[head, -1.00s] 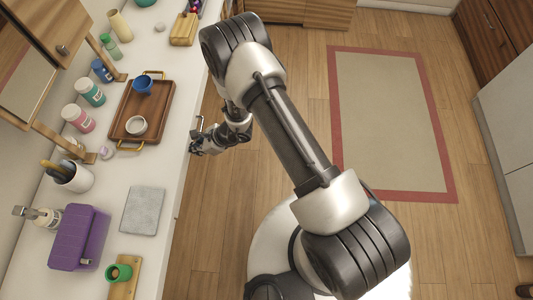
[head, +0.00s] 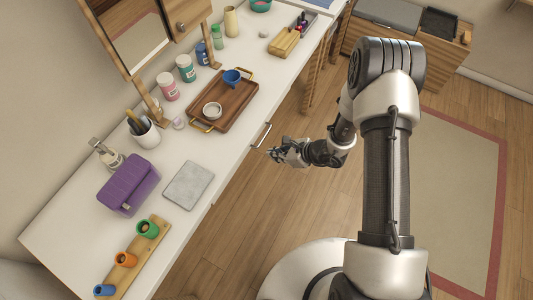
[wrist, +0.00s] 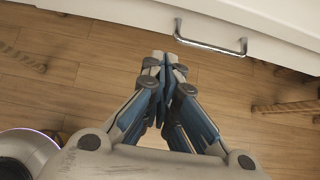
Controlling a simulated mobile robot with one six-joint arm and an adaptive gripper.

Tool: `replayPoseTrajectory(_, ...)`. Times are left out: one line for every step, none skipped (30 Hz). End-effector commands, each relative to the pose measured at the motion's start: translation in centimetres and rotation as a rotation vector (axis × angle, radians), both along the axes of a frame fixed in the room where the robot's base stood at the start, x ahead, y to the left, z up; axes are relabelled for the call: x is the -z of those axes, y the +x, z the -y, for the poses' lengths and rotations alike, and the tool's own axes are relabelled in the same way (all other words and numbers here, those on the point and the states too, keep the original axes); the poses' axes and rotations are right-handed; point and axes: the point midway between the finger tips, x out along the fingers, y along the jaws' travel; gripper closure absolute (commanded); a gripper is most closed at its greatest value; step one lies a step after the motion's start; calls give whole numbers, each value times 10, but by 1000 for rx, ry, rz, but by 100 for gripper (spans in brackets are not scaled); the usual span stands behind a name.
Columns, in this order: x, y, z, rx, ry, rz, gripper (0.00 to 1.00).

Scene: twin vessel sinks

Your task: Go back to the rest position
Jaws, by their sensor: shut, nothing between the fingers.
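My gripper (head: 278,152) is shut and empty. In the head view it hangs beside the counter's front edge, apart from it, over the wooden floor. In the wrist view my gripper (wrist: 165,62) has its fingertips together, below the metal drawer handle (wrist: 210,40) in the picture and not touching it. The drawer handle also shows in the head view (head: 262,135), just above the fingertips. My arm is folded, with its elbow up at the right of the head view.
The white counter (head: 230,150) carries a wooden tray (head: 240,110) with cups, a purple box (head: 128,184), a grey slab (head: 188,185) and a wooden holder with coloured cups (head: 148,230). Open floor (head: 250,235) and a red-edged rug (head: 455,190) lie to the right.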

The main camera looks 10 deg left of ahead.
Motion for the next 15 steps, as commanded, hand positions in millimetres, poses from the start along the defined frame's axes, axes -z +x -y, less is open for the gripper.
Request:
replayPoseTrajectory(-9,-2,6,2,0,-1,100)
replayPoseTrajectory(-11,-3,9,2,0,-1,100)
replayPoseTrajectory(-14,-4,12,3,0,-1,100)
replayPoseTrajectory(-16,-4,14,2,0,-1,100)
replayPoseTrajectory(-17,-5,16,1,0,0,100)
replayPoseTrajectory(-19,-6,17,1,0,-1,100)
replayPoseTrajectory(-19,-6,18,0,0,-1,100)
replayPoseTrajectory(-20,-7,19,0,0,-1,100)
replayPoseTrajectory(-20,-7,19,0,0,-1,100)
replayPoseTrajectory(-20,-7,20,0,0,-1,100)
replayPoseTrajectory(-20,-7,20,0,0,-1,100)
replayPoseTrajectory(-20,-7,20,0,0,-1,100)
replayPoseTrajectory(-20,-7,20,0,0,-1,100)
replayPoseTrajectory(-20,-7,20,0,0,-1,100)
replayPoseTrajectory(-20,-7,20,-1,0,-1,100)
